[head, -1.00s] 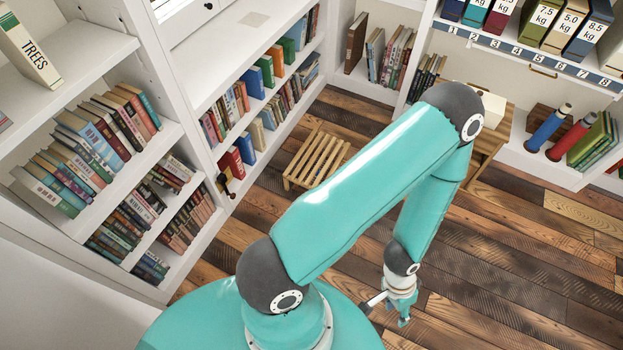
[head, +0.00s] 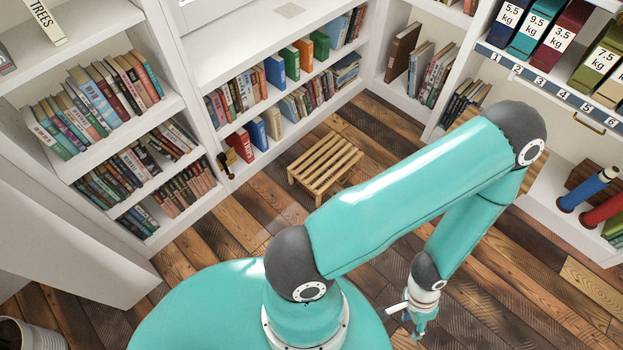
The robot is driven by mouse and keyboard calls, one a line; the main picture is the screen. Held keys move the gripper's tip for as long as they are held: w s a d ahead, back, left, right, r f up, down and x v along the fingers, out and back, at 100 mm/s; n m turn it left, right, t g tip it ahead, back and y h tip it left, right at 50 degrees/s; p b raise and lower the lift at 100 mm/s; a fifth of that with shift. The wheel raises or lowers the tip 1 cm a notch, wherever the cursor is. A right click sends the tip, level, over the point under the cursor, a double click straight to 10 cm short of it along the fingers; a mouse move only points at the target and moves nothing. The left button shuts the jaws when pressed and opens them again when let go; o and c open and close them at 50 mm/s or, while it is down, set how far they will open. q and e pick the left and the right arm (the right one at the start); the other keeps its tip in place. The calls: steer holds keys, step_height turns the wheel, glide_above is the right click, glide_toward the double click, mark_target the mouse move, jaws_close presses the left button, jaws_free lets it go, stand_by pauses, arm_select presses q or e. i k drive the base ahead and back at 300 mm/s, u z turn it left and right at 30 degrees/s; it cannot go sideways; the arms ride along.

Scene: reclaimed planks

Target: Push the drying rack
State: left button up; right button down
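A slatted wooden rack (head: 325,164), which looks like the drying rack, stands on the plank floor near the corner of the bookshelves. Its right side lies close to my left arm in the picture, with a little floor between them. My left gripper (head: 408,321) hangs low over the floor at the lower right, well apart from the rack. Its fingers look spread with nothing between them. My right gripper is outside the view.
White bookshelves (head: 216,92) full of books line the left and back. Weight-labelled binders (head: 555,40) stand on a shelf at the upper right. A pale bin (head: 30,335) is at the lower left. Plank floor (head: 500,300) is clear at the lower right.

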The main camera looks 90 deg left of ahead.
mark_target(333, 138)
steer(key=z, duration=1.75)
steer(key=i, duration=0.15)
steer(key=u, duration=4.85)
steer(key=i, duration=0.9)
steer(key=z, duration=0.15)
steer(key=k, duration=0.65)
steer(key=u, duration=0.25)
steer(key=i, duration=0.8)
steer(key=z, duration=0.05)
